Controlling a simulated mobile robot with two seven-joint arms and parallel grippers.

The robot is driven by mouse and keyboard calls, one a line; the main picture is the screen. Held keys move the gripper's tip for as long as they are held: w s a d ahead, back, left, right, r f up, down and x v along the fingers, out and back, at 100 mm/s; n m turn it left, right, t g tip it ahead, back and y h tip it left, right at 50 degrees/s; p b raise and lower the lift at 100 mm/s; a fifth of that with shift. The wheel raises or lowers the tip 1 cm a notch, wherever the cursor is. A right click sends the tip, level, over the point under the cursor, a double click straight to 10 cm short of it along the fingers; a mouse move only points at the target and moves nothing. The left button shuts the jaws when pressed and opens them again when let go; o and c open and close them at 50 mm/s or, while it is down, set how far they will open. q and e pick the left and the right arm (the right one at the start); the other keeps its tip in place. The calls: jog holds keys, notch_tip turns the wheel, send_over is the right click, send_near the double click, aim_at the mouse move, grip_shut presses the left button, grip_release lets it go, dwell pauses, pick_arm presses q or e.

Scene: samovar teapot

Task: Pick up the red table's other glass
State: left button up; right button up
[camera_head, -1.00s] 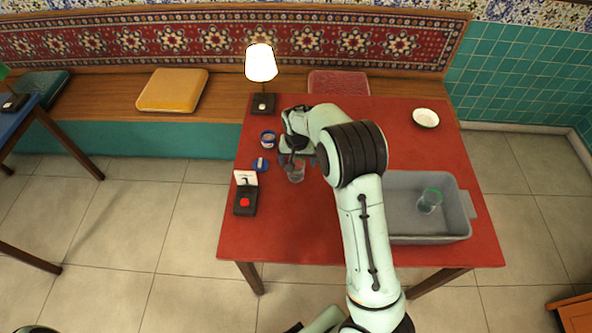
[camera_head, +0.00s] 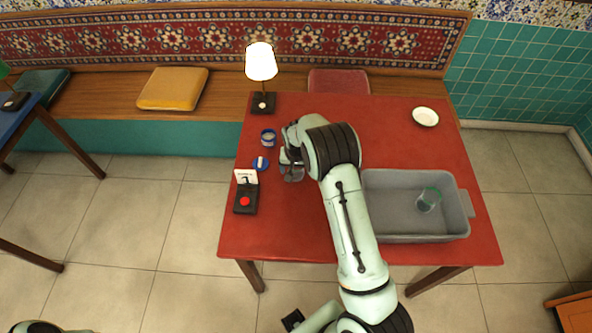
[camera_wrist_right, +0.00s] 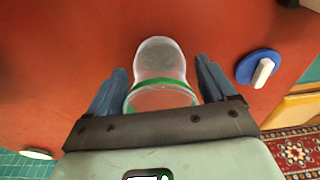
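A clear glass with a green rim (camera_wrist_right: 161,82) is between the fingers of my right gripper (camera_wrist_right: 160,88) in the right wrist view. The fingers are apart, one on each side of the glass, and I see narrow gaps beside it. In the head view my right gripper (camera_head: 290,165) is low over the left part of the red table (camera_head: 290,225), and the glass is mostly hidden by it. Another green-rimmed glass (camera_head: 429,199) is in the grey bin (camera_head: 415,236) on the table's right. My left gripper does not show.
A blue lid (camera_head: 261,164) lies just left of the gripper, with a small blue pot (camera_head: 268,138) behind it. A black stand with a red button (camera_head: 245,201), a lamp (camera_head: 261,65) and a white bowl (camera_head: 425,117) are also on the table.

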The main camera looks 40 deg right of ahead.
jog(key=c, duration=0.8)
